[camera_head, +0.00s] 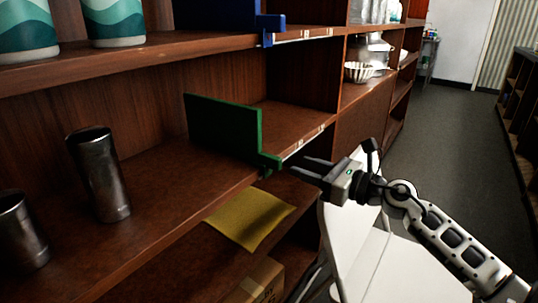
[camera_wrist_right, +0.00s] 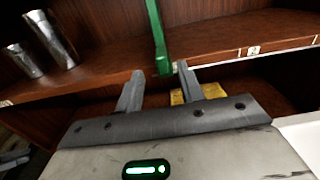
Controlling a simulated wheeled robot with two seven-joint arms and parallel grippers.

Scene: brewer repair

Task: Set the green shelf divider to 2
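The green shelf divider (camera_head: 222,126) stands upright on the middle shelf, with its green clip (camera_head: 270,162) over the shelf's front edge. My right gripper (camera_head: 297,164) is in front of that edge, just right of the clip, with its fingers apart and nothing between them. In the right wrist view the divider (camera_wrist_right: 157,30) is beyond the open fingertips (camera_wrist_right: 160,70), and its lower end lies between them in the picture. Small white number labels (camera_wrist_right: 253,50) run along the shelf edge to the right of the divider; I cannot read the numbers surely. My left gripper is not in view.
Metal tumblers (camera_head: 100,175) stand on the middle shelf to the left. A blue divider (camera_head: 268,28) and patterned cups (camera_head: 112,20) are on the upper shelf. A yellow sheet (camera_head: 250,217) and a cardboard box (camera_head: 258,283) lie below. The middle shelf is clear right of the divider.

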